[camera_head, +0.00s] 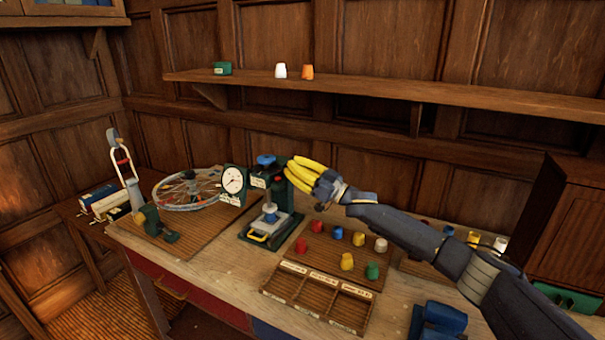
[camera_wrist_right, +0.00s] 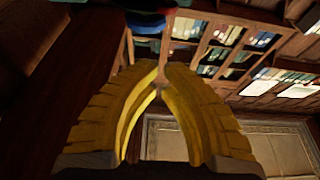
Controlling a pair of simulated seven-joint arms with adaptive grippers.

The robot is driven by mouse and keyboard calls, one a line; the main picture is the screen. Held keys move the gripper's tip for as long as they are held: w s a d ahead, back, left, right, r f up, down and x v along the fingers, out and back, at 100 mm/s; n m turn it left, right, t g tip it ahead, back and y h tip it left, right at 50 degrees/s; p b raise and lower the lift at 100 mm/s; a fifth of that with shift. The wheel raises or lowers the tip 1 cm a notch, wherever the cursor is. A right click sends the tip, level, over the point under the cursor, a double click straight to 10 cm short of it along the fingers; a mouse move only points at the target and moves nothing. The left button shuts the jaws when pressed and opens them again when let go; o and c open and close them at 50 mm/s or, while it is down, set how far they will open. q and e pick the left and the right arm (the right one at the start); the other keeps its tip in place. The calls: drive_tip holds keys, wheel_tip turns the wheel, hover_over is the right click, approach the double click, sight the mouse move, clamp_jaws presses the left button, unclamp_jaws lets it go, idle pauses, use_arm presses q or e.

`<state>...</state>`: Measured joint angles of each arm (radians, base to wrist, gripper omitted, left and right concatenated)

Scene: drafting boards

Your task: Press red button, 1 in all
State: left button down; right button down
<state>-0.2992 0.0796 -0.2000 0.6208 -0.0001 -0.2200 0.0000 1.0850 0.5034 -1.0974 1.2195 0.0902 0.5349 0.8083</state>
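A dark green press (camera_head: 283,205) with a dial gauge (camera_head: 233,180) stands on the workbench. A small red part (camera_head: 278,181), seemingly the red button, shows on the press's upper front, under its blue top. My right gripper (camera_head: 288,168) has yellow fingers and is beside the upper right of the press, close to the red part; I cannot tell whether it touches. In the right wrist view the fingertips (camera_wrist_right: 163,68) come together with nothing between them. A dark shape with a red edge (camera_wrist_right: 145,12) shows beyond the tips. My left gripper is not in view.
A board with red, blue, yellow, white and green pieces lies right of the press, above an empty divided tray (camera_head: 271,288). A spoked wheel (camera_head: 187,188) lies on the left. A wall shelf (camera_head: 400,88) runs behind, with small items on it.

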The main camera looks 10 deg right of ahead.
sight(278, 180)
drive_tip(key=x, duration=0.4)
drive_tip(key=shift+w+a+r, duration=0.1)
drive_tip(key=shift+a+r, duration=0.05)
drive_tip(key=shift+a, duration=0.15)
drive_tip(key=shift+d+f, duration=0.25)
drive_tip(key=shift+f, duration=1.85)
